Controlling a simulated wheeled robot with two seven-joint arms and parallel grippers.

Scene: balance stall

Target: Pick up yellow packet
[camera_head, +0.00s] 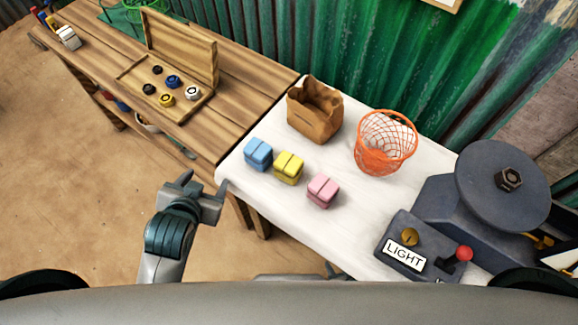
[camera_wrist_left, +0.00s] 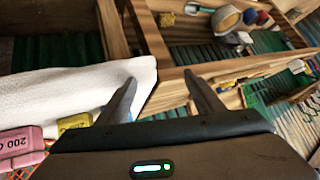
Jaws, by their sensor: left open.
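The yellow packet (camera_head: 289,168) sits on the white-covered table (camera_head: 262,198), between a blue packet (camera_head: 258,154) and a pink packet (camera_head: 323,191). In the left wrist view the yellow packet (camera_wrist_left: 75,122) shows at the lower left, partly hidden by my gripper body, with the pink packet (camera_wrist_left: 22,143) beside it. My left gripper (camera_head: 203,184) is open and empty, left of the table's corner and apart from the packets. In the left wrist view its two fingers (camera_wrist_left: 160,100) stand apart with nothing between them.
A brown paper bag (camera_head: 314,112) and an orange wire basket (camera_head: 385,145) stand behind the packets. A grey scale (camera_head: 502,188) with a LIGHT sign is at the right. A wooden bench (camera_head: 235,95) with an open box (camera_head: 180,70) adjoins the table at the left.

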